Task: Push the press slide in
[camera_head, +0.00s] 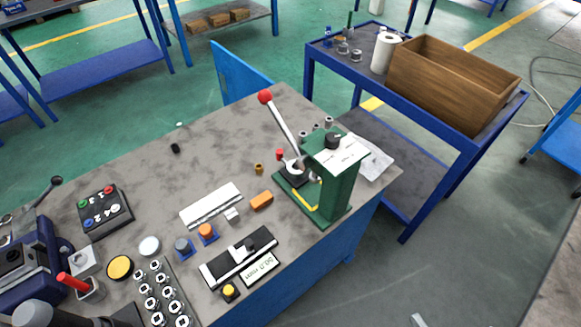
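A green lever press (335,185) stands at the right end of the grey workbench, with a lever ending in a red ball (265,97) tilted up to the left. A black slide unit (238,258) with a pale rail and a small block lies on the bench front, left of the press. A white label card (261,270) lies against its front side; its lettering is too small to read surely. I cannot tell for sure which part is the press slide, or how far in it sits. My gripper is not in view.
The workbench (225,130) is bare toward the back. A button box (104,211), a white bar (210,204), an orange block (261,201) and several metal parts (160,290) lie on it. A blue cart with a wooden box (450,80) stands behind right.

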